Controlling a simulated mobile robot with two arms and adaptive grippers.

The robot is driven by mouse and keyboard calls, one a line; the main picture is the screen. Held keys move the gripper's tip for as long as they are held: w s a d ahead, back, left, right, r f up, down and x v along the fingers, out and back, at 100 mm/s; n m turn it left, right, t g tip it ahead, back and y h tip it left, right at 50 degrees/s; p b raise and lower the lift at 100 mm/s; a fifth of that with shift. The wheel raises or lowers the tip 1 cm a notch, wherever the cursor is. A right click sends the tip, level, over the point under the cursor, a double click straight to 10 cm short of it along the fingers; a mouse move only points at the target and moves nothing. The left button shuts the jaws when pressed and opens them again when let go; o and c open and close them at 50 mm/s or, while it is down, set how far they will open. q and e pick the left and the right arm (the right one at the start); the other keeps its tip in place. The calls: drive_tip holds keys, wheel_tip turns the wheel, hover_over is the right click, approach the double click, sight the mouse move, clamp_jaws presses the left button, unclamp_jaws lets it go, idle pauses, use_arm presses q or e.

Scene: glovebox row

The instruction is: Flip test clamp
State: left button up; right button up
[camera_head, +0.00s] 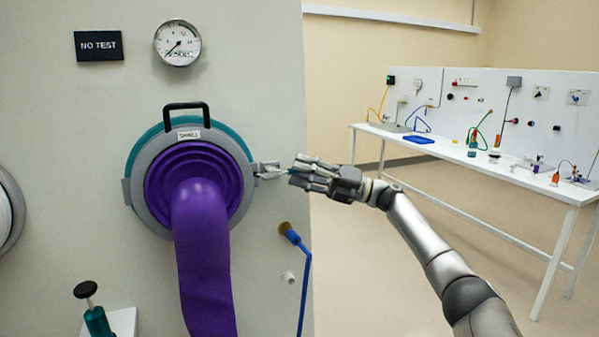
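The test clamp (268,170) is a small metal latch on the right rim of the round grey and teal port ring (137,173) on the cabinet front. My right gripper (291,172) reaches in from the right, with its fingertips at the clamp's outer end. The fingers partly cover that end, so I cannot tell whether they grip it, touch it or stop just short. A purple glove sleeve (203,240) hangs out of the port. A black handle (187,106) and a small label (189,135) sit at the ring's top. My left gripper is out of view.
A teal pump-like device (97,320) stands lower left. A white bench (465,160) stands far right, with clear floor before it.

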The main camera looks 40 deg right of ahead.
drive_tip(key=v, duration=1.1)
drive_tip(key=shift+s, duration=0.1)
idle(0.5)
